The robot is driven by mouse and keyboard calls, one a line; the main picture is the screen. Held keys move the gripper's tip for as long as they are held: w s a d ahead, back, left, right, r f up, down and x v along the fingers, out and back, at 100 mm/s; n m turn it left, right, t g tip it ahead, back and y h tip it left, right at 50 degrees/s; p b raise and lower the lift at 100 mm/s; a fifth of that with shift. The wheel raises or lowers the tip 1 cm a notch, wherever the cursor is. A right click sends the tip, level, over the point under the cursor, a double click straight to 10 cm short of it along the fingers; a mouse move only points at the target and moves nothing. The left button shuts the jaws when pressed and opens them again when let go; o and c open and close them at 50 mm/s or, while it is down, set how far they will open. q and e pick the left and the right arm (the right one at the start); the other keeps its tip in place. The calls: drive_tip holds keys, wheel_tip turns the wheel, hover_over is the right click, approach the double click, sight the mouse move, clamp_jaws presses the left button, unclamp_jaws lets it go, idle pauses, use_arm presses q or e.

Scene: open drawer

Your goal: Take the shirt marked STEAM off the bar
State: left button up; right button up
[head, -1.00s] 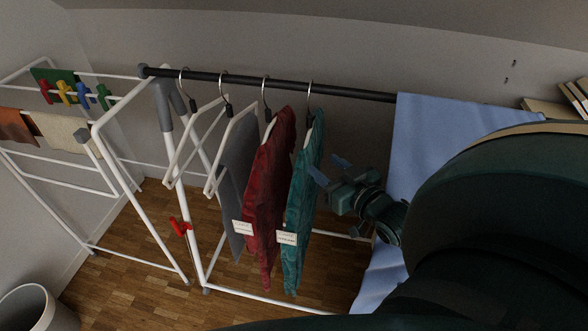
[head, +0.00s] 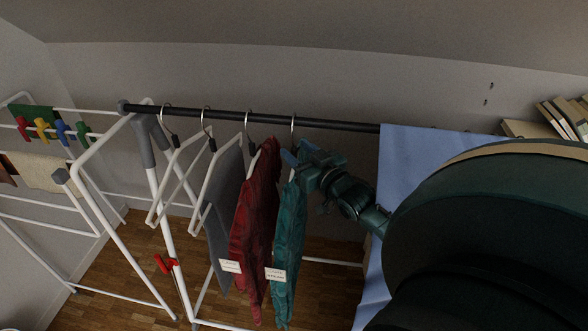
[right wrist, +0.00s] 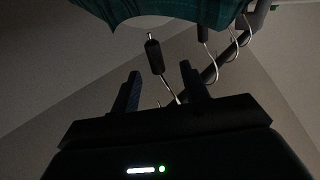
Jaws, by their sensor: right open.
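A teal shirt (head: 288,245) hangs at the right end of the hangers on the dark bar (head: 300,120). Its white tag (head: 275,275) has small print that I cannot read surely. A red shirt (head: 255,225) with a white tag (head: 230,266) hangs just left of it. My right gripper (head: 290,157) is open at the top of the teal shirt, just below its hook (head: 293,130). In the right wrist view, a hanger hook with a dark collar (right wrist: 154,57) shows between the open fingers (right wrist: 159,88), not gripped. My left gripper is out of view.
A grey cloth (head: 223,190) and empty white hangers (head: 177,175) hang left of the shirts. A blue cloth (head: 405,160) drapes over the bar at right. A white drying rack (head: 110,230) with coloured pegs stands at left. Books (head: 560,118) lie at far right.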

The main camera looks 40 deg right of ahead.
sight(295, 147)
drive_tip(key=w, duration=0.4)
drive_tip(key=shift+d+r, duration=0.1)
drive_tip(key=shift+d, duration=0.2)
drive_tip(key=shift+c, duration=0.3)
clamp_jaws()
